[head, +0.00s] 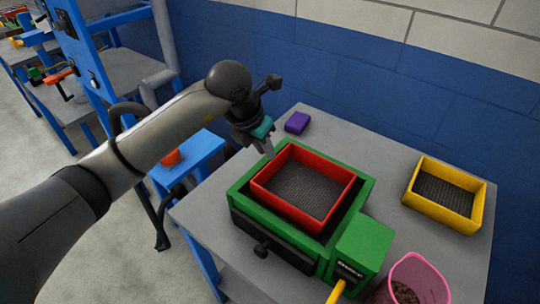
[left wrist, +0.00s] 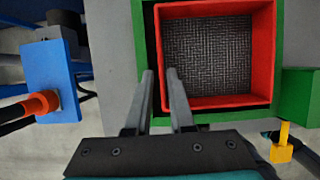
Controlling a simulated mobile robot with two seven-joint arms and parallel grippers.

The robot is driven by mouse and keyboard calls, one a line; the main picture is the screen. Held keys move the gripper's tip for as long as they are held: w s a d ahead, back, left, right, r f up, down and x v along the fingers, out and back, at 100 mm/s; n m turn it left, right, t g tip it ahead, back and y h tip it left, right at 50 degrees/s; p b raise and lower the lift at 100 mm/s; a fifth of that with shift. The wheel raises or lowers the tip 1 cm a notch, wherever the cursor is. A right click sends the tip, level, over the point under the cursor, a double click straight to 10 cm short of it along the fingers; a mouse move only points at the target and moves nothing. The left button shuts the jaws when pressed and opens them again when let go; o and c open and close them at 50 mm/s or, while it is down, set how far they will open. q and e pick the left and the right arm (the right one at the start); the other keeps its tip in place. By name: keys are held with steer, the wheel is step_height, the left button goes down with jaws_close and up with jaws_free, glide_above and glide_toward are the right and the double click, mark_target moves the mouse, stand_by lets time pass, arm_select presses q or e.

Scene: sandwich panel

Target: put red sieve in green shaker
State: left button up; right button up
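The red sieve (head: 301,213), a square tray with a dark mesh floor, sits inside the green shaker's (head: 240,192) frame, its walls standing above the rim. A dark gap shows between sieve and frame. The sieve also shows in the left wrist view (left wrist: 219,101). My left gripper (head: 269,152) points down at the sieve's left wall. In the left wrist view its fingers (left wrist: 160,72) are apart, one on each side of that wall's line. A gap shows between them; contact with the wall cannot be told. My right gripper is not in view.
A yellow sieve (head: 472,222) lies to the right on the grey table (head: 385,165). A pink bucket (head: 428,278) with dark grains stands at the front right. A purple block (head: 297,122) lies behind the shaker. A blue stand (head: 205,150) is to the left.

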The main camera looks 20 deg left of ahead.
arm_select(q)
steer(key=v, duration=0.4)
steer(key=shift+r, duration=0.1)
